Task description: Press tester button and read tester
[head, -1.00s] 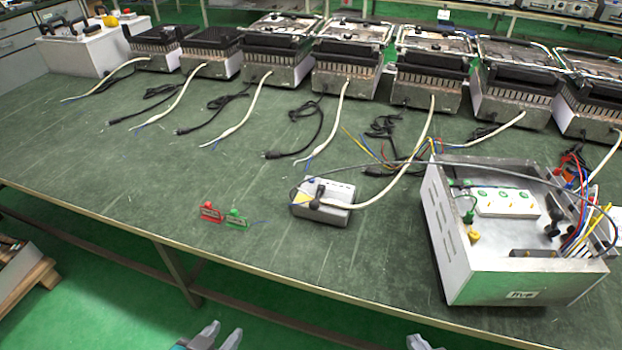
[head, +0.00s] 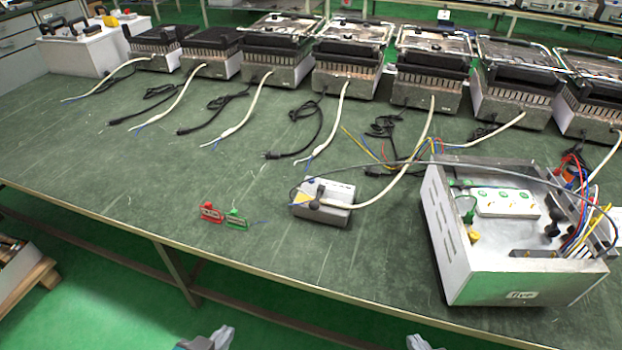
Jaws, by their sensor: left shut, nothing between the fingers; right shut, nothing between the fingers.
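A small grey box with a yellow label and a dark knob (head: 333,212), which looks like the tester, sits on the green workbench right of the middle; a white cable runs from it. No readout or button is clear at this size. A red clip (head: 211,213) and a green clip (head: 236,219) lie to its left. My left gripper (head: 209,341) is at the bottom edge, below the bench's front edge, shut and empty. My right gripper (head: 420,342) shows only as a tip at the bottom edge, shut and empty. Both are well apart from the box.
A white box (head: 82,55) stands at far left. The bench's (head: 110,190) front left is clear.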

